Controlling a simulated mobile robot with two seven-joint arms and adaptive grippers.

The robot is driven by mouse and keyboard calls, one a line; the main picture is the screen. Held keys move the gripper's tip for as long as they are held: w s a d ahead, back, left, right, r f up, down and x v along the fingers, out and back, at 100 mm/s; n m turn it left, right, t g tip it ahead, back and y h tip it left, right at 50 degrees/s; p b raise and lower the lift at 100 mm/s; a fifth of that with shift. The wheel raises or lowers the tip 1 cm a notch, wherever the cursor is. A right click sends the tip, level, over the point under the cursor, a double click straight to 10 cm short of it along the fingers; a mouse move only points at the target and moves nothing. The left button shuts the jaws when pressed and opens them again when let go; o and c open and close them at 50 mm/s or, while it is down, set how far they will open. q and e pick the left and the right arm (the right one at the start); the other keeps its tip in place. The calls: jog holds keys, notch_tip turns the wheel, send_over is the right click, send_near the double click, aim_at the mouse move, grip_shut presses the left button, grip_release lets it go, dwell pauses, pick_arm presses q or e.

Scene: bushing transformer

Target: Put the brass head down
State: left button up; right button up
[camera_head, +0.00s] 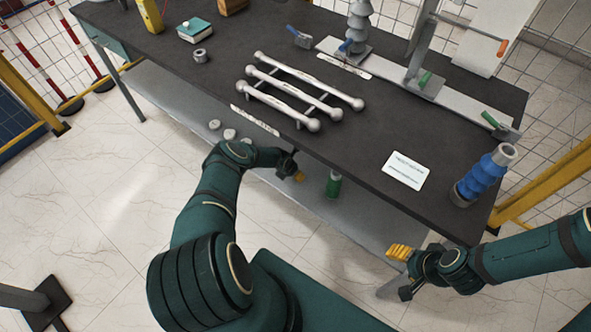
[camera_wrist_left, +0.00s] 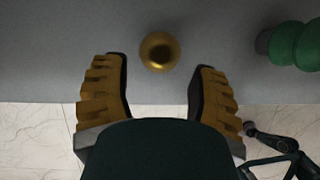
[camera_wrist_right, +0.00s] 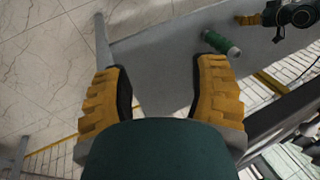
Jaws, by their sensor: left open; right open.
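The brass head (camera_wrist_left: 160,51) shows in the left wrist view as a small round golden piece with a dark centre. It appears to rest on the grey lower shelf (camera_head: 185,100), just beyond the fingertips and between their lines, touching neither finger. I cannot make it out in the head view. My left gripper (camera_head: 292,172) is open and empty, low beside the table's front edge; its spread yellow fingers show in the left wrist view (camera_wrist_left: 160,80). My right gripper (camera_head: 402,268) is open and empty, below the table's front right corner.
A green ribbed part (camera_head: 333,185) stands on the lower shelf, right of my left gripper. The dark tabletop (camera_head: 215,85) overhangs that shelf. On top are a rack of white rods (camera_head: 300,90), a blue bushing (camera_head: 482,180) and a white card (camera_head: 405,170).

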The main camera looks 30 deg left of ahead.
pick_arm(q)
jog(key=shift+p+v, duration=2.35)
jog(key=shift+v, duration=0.25)
